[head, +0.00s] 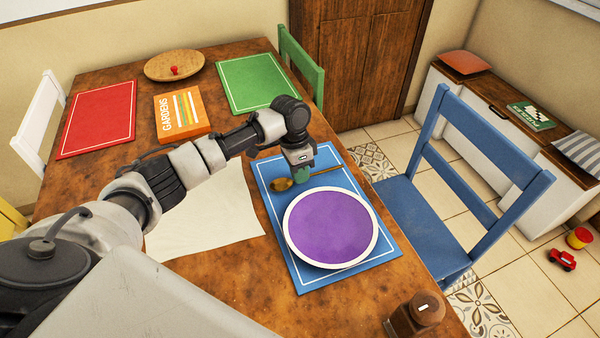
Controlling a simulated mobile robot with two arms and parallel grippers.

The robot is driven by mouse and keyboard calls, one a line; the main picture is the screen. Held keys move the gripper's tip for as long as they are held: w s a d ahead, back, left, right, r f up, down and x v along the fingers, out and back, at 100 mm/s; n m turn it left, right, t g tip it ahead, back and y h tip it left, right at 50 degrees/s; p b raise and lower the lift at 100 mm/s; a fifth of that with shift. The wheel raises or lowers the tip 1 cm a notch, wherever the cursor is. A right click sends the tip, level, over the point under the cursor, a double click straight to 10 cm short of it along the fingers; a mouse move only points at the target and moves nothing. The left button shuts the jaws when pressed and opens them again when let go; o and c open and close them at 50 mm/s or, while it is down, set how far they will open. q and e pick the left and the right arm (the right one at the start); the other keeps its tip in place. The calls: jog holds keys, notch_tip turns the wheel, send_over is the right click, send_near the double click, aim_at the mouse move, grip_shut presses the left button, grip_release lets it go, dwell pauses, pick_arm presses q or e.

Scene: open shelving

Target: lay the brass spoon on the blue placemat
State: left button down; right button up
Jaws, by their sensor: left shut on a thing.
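The brass spoon (282,185) is over the far part of the blue placemat (305,278), its bowl to the left and its handle pointing right. My left gripper (302,175) comes down from above and is shut on the spoon near its middle, hiding part of the handle. I cannot tell whether the spoon touches the placemat. A white-rimmed plate with a purple centre (332,228) sits on the placemat, nearer to me than the spoon. My right gripper is not in view.
A white cloth (210,222) lies left of the placemat. Further back are an orange book (181,115), a red placemat (97,118), a green placemat (255,82) and a round wooden board (174,66). A brown wooden object (415,317) stands at the near right edge, and a blue chair (480,135) beside the table.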

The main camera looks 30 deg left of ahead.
pick_arm(q)
jog(key=shift+f, duration=0.15)
jog(key=c, duration=1.3)
grip_release()
jog(key=shift+o, duration=0.2)
jog(key=v, duration=1.2)
jog(key=shift+p, duration=0.3)
